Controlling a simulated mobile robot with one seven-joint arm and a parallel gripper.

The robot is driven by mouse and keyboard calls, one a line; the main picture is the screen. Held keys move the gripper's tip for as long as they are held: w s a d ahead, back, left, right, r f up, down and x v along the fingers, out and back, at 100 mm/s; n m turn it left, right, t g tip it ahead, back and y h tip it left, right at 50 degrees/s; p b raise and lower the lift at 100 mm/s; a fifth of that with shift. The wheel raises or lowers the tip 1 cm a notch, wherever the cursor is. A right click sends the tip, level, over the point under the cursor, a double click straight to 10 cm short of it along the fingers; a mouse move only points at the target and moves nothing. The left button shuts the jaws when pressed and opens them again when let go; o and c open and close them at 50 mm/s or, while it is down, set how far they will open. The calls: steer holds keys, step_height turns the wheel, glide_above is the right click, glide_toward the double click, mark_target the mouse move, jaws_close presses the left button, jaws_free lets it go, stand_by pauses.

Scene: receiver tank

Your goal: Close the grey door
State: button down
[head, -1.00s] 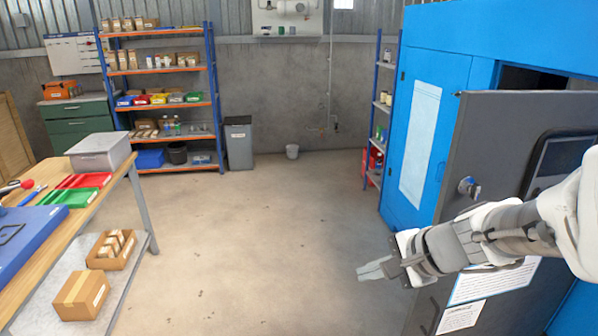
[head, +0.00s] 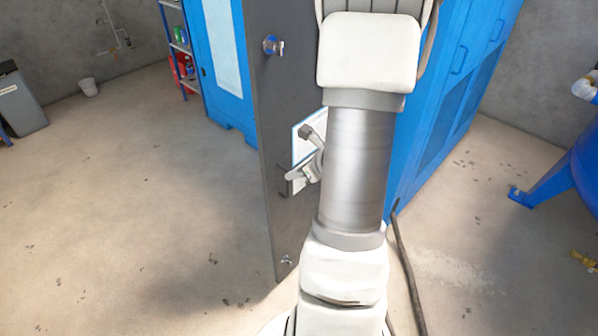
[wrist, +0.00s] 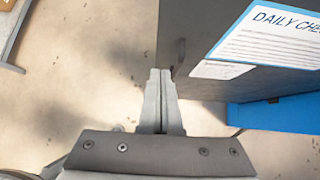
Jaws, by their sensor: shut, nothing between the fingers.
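The grey door (head: 272,100) stands open, swung out from the blue cabinet (head: 455,95). A silver lock or knob (head: 272,45) is high on it. My gripper (head: 291,177) shows partly behind my arm, close to the door's face near a white sheet. In the wrist view my gripper (wrist: 160,75) has its fingers together and empty. There the grey door (wrist: 183,25) is just right of the fingertips, with a "DAILY CH…" sheet (wrist: 270,35) and a smaller label (wrist: 222,69). I cannot tell whether the fingertips touch the door. My arm hides part of the door.
The floor left of the door (head: 130,200) is clear.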

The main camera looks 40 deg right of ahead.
mark_target(268, 172)
steer(key=shift+w+a+f, duration=0.15)
steer(key=shift+w+f, duration=0.3)
steer(key=shift+w, duration=0.7)
steer(key=shift+w+a+f, duration=0.1)
steer(key=shift+w+f, duration=0.4)
steer(key=shift+w, duration=0.65)
steer(key=shift+w+a+f, duration=0.15)
steer(key=shift+w+f, duration=0.3)
steer(key=shift+w, duration=0.7)
